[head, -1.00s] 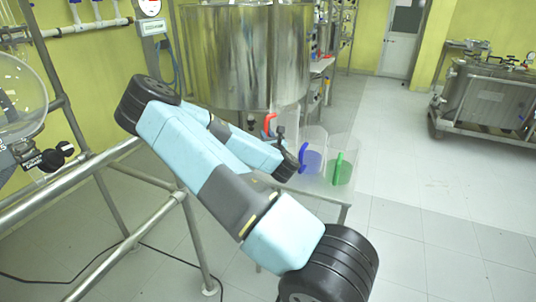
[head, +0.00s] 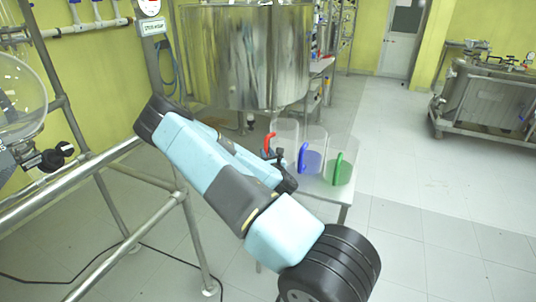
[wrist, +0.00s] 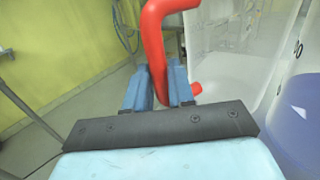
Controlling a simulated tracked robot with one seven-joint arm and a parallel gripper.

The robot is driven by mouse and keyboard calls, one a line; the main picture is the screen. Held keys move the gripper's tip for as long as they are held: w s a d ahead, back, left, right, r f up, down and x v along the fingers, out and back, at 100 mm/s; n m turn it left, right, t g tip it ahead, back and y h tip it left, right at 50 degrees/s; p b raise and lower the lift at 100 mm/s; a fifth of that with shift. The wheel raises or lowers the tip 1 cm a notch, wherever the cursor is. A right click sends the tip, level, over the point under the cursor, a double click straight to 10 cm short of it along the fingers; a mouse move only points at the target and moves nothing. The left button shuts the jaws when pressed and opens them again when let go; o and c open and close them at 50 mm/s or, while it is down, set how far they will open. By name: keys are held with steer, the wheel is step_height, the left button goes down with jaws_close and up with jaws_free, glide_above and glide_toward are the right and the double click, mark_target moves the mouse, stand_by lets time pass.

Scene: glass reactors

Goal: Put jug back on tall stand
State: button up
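The red-handled clear jug (head: 286,132) appears upright at the left end of a row of jugs on the pale stand (head: 318,192). Its base is hidden behind my arm, so I cannot tell whether it touches the top. My gripper (head: 282,160) is at its handle. In the wrist view, the blue fingers of my gripper (wrist: 160,88) are on either side of the red handle (wrist: 154,40), closed on it. The jug's clear wall (wrist: 225,55) is just right of the fingers.
A blue-handled jug (head: 313,150) and a green-handled jug (head: 341,165) stand close to the right on the same stand. A large steel vessel (head: 245,55) is behind. Metal railing (head: 90,170) lies to the left.

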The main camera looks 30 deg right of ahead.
steer(key=o, duration=0.4)
steer(key=shift+c, duration=0.2)
